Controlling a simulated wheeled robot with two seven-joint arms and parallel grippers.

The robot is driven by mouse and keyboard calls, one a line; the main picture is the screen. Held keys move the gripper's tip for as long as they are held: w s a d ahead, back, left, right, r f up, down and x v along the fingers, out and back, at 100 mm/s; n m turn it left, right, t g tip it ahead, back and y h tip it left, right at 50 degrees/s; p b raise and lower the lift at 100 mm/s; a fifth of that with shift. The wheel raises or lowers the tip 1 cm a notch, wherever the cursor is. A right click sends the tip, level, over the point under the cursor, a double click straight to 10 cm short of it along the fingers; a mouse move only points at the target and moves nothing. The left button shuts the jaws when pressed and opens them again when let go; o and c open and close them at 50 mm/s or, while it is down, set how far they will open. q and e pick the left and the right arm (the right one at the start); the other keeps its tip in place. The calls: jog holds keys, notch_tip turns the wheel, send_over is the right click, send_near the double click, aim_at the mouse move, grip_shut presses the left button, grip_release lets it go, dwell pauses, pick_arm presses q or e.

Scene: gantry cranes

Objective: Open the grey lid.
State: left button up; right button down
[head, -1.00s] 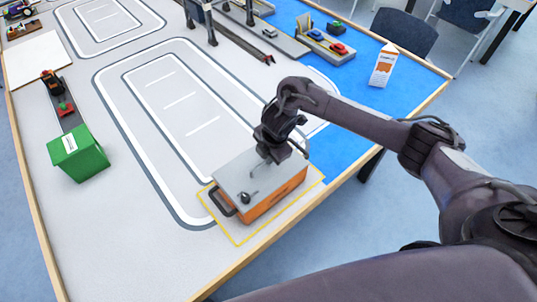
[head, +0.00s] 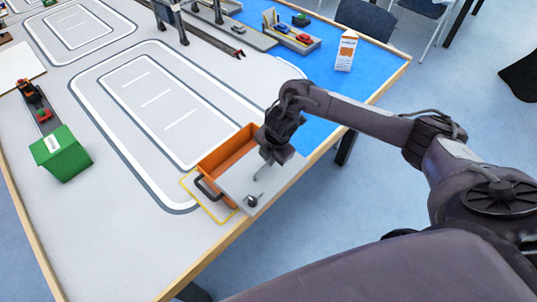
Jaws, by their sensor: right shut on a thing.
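The grey lid (head: 252,188) lies partly off the orange box (head: 222,154), shifted toward the table's near edge. The box's orange inside shows along its far left side. The lid has a dark knob and a thin handle on top. My right gripper (head: 268,166) is over the lid and shut on the lid's handle; its fingertips are partly hidden by the wrist. My left gripper is not in view.
The box stands on a yellow-outlined area (head: 218,215) near the table's wooden edge (head: 235,238). A green house-shaped box (head: 62,154) stands at the left. A white and orange carton (head: 346,50) stands on the blue area. The printed track between is clear.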

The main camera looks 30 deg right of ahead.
aim_at(272, 170)
jog(key=shift+w+a, duration=0.2)
jog(key=c, duration=1.5)
grip_release()
jog(key=shift+c, duration=0.2)
jog(key=shift+s, duration=0.1)
jog(key=shift+r, duration=0.1)
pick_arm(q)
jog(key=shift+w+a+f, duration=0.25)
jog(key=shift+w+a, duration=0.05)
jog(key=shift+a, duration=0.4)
pick_arm(e)
jog(key=r, duration=0.2)
jog(key=s+r, duration=0.1)
jog(key=r, duration=0.4)
jog(key=shift+s+d+r, duration=0.2)
jog(key=shift+s+d, duration=0.05)
jog(key=shift+d, duration=0.05)
pick_arm(q)
jog(key=shift+b, duration=0.3)
